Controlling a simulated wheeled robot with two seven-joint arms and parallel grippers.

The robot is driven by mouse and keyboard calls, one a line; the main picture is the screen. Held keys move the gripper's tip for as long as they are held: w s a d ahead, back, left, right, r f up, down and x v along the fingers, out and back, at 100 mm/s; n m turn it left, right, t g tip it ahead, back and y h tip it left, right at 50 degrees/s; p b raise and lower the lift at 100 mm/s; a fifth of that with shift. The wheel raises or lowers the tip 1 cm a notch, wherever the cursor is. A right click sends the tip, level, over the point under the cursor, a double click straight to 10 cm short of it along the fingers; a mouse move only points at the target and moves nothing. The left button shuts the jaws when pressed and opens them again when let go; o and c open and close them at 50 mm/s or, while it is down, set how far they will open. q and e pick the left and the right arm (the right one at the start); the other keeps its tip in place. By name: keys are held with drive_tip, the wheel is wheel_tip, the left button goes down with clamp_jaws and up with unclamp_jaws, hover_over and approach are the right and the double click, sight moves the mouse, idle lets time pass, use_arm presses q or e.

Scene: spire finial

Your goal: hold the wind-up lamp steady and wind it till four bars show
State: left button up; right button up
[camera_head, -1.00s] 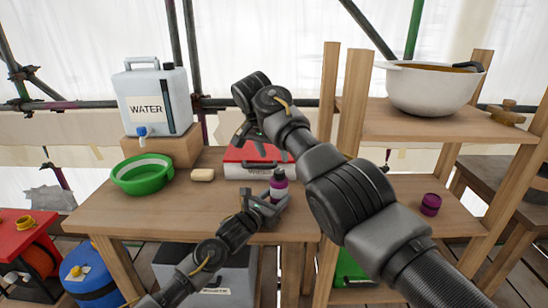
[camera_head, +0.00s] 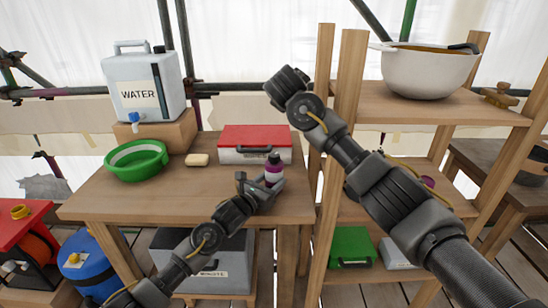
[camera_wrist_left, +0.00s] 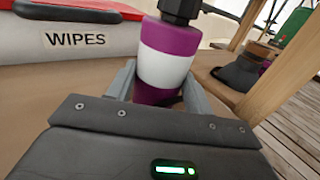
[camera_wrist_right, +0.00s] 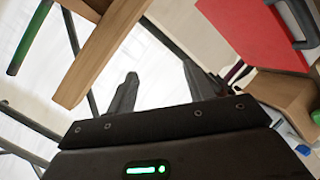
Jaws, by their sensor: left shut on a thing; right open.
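The wind-up lamp appears to be the purple cylinder with a white band and black top (camera_head: 273,172), upright at the right front of the wooden table. My left gripper (camera_head: 262,181) is shut around its lower body. The left wrist view shows the lamp (camera_wrist_left: 167,55) between the two fingers, with its black top cut off by the frame edge. No bars can be made out on it. My right gripper (camera_wrist_right: 158,70) is open and empty in its wrist view, its fingers toward the pale sheeting. In the head view its fingers are hidden; its wrist is raised above and behind the lamp.
A red-lidded wipes box (camera_head: 254,146) is close behind the lamp. A soap bar (camera_head: 197,160), green bowl (camera_head: 137,162) and water container (camera_head: 145,90) stand farther left. A wooden shelf post (camera_head: 349,100) rises at right, beside my right arm. The table's left front is clear.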

drive_tip(key=n+t, duration=0.2)
drive_tip(key=n, duration=0.2)
drive_tip(key=n+y, duration=1.1)
drive_tip(key=n, duration=1.7)
approach(277, 160)
drive_tip(key=x, duration=1.1)
drive_tip(key=shift+w+a, duration=0.15)
drive_tip(key=shift+w, duration=0.2)
drive_tip(key=c, duration=1)
